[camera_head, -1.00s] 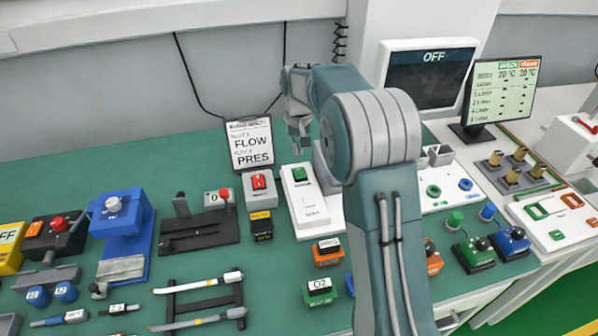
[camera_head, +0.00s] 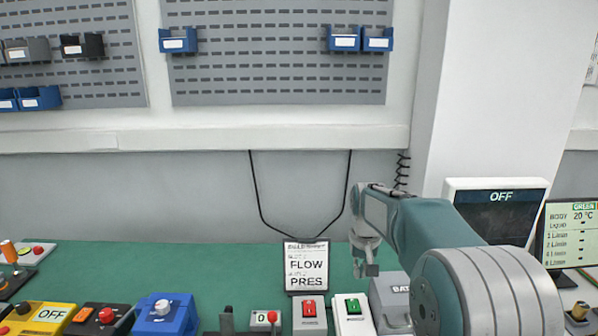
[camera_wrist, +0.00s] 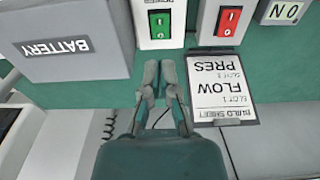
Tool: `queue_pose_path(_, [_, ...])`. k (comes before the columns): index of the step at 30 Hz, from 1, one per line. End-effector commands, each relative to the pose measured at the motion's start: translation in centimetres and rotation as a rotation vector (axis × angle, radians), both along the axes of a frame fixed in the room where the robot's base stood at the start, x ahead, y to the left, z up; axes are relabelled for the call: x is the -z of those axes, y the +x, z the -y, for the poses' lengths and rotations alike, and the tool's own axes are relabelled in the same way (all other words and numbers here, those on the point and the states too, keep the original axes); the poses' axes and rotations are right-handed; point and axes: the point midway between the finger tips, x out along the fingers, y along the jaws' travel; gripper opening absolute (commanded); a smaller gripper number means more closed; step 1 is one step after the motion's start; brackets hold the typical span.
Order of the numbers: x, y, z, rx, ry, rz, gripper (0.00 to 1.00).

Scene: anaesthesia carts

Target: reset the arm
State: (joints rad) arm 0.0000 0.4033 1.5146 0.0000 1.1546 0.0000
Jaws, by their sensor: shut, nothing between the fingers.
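My gripper (camera_head: 366,270) is shut and empty. In the head view it hangs at the end of my teal and grey arm, above the back of the green bench, right of the build sheet. In the wrist view my gripper (camera_wrist: 160,75) points toward the green-switch box, with its two fingers together. The build sheet (camera_head: 306,268) reads FLOW and PRES. It shows upside down in the wrist view (camera_wrist: 222,90), beside my fingers. My gripper appears apart from everything around it.
A red-switch box (camera_head: 309,315) and a green-switch box (camera_head: 352,312) stand near the gripper. The grey battery box (camera_wrist: 65,50) is close beside it. A monitor reading OFF (camera_head: 497,212) stands right. Blue bins (camera_head: 178,42) hang on the wall panel. The green bench (camera_head: 215,262) is clear behind the devices.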

Motion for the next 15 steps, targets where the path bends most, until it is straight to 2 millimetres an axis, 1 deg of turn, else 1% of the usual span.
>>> queue_pose_path(1, [-1.3, -1.3, 0.0, 0.0, 0.0, 0.02, 0.0])
queue_pose_path(6, [-4.4, -5.3, 0.0, 0.0, 0.0, 0.078, 0.0])
queue_pose_path(12, [-6.9, -10.5, 0.0, 0.0, 0.0, 0.146, 0.0])
queue_pose_path(15, [-7.7, -13.1, 0.0, 0.0, 0.0, 0.179, 0.0])
